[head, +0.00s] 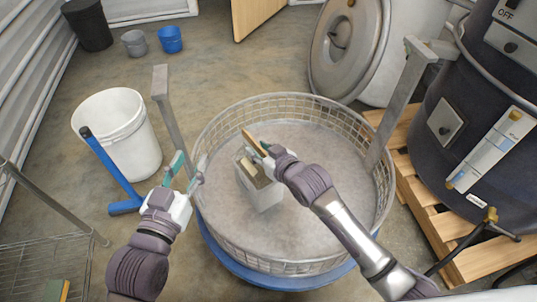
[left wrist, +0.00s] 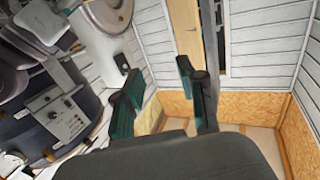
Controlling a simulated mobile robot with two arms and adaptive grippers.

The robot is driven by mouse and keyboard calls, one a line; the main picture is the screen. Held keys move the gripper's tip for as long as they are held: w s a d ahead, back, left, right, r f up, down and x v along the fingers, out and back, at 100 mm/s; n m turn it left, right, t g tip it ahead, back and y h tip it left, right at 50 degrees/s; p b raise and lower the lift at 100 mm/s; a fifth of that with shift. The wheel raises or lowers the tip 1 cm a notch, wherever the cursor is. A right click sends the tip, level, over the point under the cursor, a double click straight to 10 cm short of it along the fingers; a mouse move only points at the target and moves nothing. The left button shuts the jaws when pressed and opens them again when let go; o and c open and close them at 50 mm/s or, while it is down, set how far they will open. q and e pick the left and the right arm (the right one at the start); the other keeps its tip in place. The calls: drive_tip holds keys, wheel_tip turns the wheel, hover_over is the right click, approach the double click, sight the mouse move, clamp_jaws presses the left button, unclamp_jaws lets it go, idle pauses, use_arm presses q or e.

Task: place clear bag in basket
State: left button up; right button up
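The round wire basket (head: 207,213) stands in the middle of the head view with a pale, flat floor inside. A pale, boxy bag (head: 264,196) with a brownish top is inside its rim; I cannot tell whether it rests on the basket floor or hangs just above it. My right gripper (head: 258,148) is at the bag's top, beside a tan strip; its fingers are partly hidden, so its grip is unclear. My left gripper (head: 186,168) is open and empty by the basket's left rim. Its spread fingers also show in the left wrist view (left wrist: 160,95).
A white bucket (head: 118,135) and a blue-handled tool (head: 110,165) stand left of the basket. Grey uprights (head: 172,115) flank the basket. A dark drum (head: 470,120) on a wooden pallet (head: 425,205) is at right. A wire rack (head: 40,265) is at lower left.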

drive_tip(key=p+v, duration=0.4)
drive_tip(key=v, duration=0.8)
use_arm(q)
drive_tip(key=s+a+f+g+y, duration=0.1)
drive_tip(key=s+a+f+g, duration=0.1)
drive_tip(key=s+f+g, duration=0.3)
drive_tip(key=s+a+f+g+y, duration=0.2)
drive_tip(key=s+f+g, duration=0.3)
drive_tip(key=f, duration=0.2)
drive_tip(key=shift+a+f+n, duration=0.25)
drive_tip(key=shift+f+n, duration=0.05)
use_arm(e)
drive_tip(key=s+d+f+m+g+h, duration=0.2)
drive_tip(key=s+d+h, duration=0.1)
drive_tip(key=s+d, duration=0.3)
drive_tip(key=s+d+f+m+g+h, duration=0.1)
drive_tip(key=s+d+m+g+h, duration=0.1)
drive_tip(key=s+d, duration=0.5)
drive_tip(key=shift+s+f+h, duration=0.35)
drive_tip(key=shift+s+h, duration=0.35)
drive_tip(key=shift+s, duration=0.3)
